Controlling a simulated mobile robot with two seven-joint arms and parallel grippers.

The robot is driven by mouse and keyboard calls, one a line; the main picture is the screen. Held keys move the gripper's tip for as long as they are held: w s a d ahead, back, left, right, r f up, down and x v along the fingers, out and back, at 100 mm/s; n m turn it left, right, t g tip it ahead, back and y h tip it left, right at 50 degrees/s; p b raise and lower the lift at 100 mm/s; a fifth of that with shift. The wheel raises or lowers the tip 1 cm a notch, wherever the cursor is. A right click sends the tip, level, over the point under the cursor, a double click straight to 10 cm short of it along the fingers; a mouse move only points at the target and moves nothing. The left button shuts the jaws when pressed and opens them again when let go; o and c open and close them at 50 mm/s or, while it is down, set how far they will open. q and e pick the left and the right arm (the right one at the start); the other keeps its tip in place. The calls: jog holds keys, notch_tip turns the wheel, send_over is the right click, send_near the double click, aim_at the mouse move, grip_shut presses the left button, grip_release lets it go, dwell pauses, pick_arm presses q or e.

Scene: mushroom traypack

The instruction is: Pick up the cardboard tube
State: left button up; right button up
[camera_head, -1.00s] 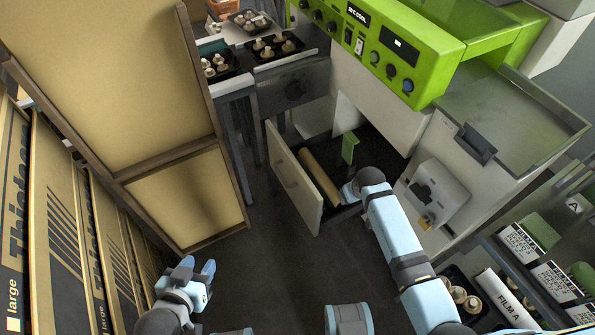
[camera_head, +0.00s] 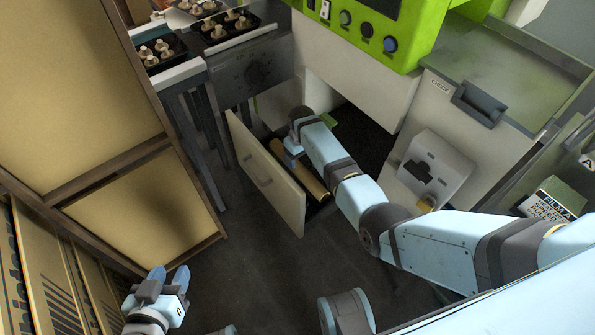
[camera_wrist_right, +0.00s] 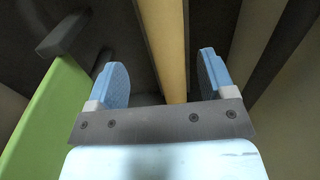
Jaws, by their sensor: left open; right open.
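The cardboard tube (camera_head: 311,181) is tan and lies in the open drawer, behind the drawer's cream front panel (camera_head: 263,172). My right arm reaches over the drawer and hides part of the tube. My right gripper (camera_head: 291,157) is at the tube, partly hidden by its own wrist. In the right wrist view the tube (camera_wrist_right: 165,45) runs lengthwise between the two open blue fingers of the right gripper (camera_wrist_right: 163,80), apart from both. My left gripper (camera_head: 168,280) is open and empty at the lower left, over the floor, far from the tube.
A green bracket (camera_wrist_right: 45,115) stands beside the right gripper. The green-topped machine (camera_head: 390,30) is above the drawer. Trays of mushrooms (camera_head: 160,55) sit at the upper left. A tan panel (camera_head: 75,90) stands at left. The floor (camera_head: 250,270) in front is clear.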

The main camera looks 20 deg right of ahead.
aim_at(298, 165)
jog(key=shift+f, duration=0.3)
jog(key=shift+a+f+b, duration=0.1)
jog(key=shift+f+b, duration=0.2)
jog(key=shift+f, duration=0.05)
jog(key=shift+a+f+b, duration=0.2)
jog(key=shift+f+b, duration=0.3)
jog(key=shift+f, duration=0.2)
notch_tip(298, 165, down, 3)
jog(key=shift+w+a+r+b, duration=0.1)
jog(key=shift+w+a+b, duration=0.05)
jog(key=shift+b, duration=0.6)
pick_arm(q)
jog(key=r+t, duration=0.1)
jog(key=w+d+r+h, duration=0.1)
jog(key=r, duration=0.1)
jog(key=w+d+r+t, duration=0.1)
jog(key=shift+d+r+t+h, duration=0.15)
jog(key=shift+t+h, duration=0.15)
pick_arm(e)
jog(key=c, duration=1)
